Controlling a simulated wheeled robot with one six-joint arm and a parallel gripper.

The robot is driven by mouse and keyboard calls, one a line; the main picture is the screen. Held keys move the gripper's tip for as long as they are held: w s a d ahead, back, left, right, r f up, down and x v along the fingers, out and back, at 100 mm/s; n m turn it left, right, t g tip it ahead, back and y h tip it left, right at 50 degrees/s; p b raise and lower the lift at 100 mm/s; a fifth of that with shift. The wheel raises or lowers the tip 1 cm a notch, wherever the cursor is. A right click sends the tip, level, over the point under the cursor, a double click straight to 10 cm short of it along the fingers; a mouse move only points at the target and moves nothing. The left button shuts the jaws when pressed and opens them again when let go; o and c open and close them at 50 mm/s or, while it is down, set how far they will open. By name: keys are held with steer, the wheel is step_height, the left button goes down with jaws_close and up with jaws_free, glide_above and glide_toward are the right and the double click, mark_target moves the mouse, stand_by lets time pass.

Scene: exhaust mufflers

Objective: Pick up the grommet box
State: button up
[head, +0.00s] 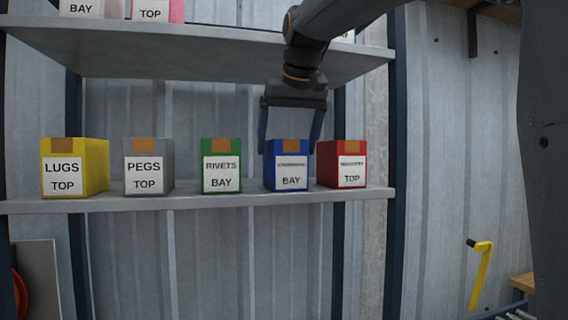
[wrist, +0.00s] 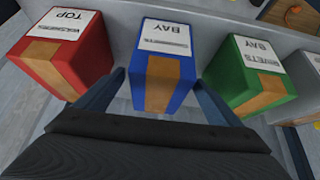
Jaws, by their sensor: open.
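The blue box (head: 285,170) stands on the middle shelf with brown tape at its top and a white label. The label's lower word is BAY; its upper line is too small to read, so I cannot confirm that it says grommets. My gripper (head: 289,146) is open above this box, pointing down, with one finger at each side of its upper part. In the wrist view the blue box (wrist: 182,58) lies between the two fingers (wrist: 158,95), with gaps visible at both sides. The jaws hold nothing.
A red TOP box (head: 349,165), its upper label line unclear, stands close right. A green RIVETS BAY box (head: 221,165) stands close left. Grey PEGS (head: 149,165) and yellow LUGS (head: 75,167) boxes are farther left. The upper shelf (head: 190,55) overhangs behind my arm.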

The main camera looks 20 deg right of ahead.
steer(key=shift+p+x, duration=1.25)
steer(key=shift+x, duration=1.45)
steer(key=shift+w+r, duration=0.15)
steer(key=shift+w, duration=0.05)
steer(key=c, duration=1.5)
steer(key=shift+c, duration=0.2)
steer(key=shift+r, duration=0.15)
steer(key=s+r+b, duration=0.3)
steer(key=s+b, duration=1.1)
steer(key=s, duration=0.1)
steer(key=shift+s, duration=0.3)
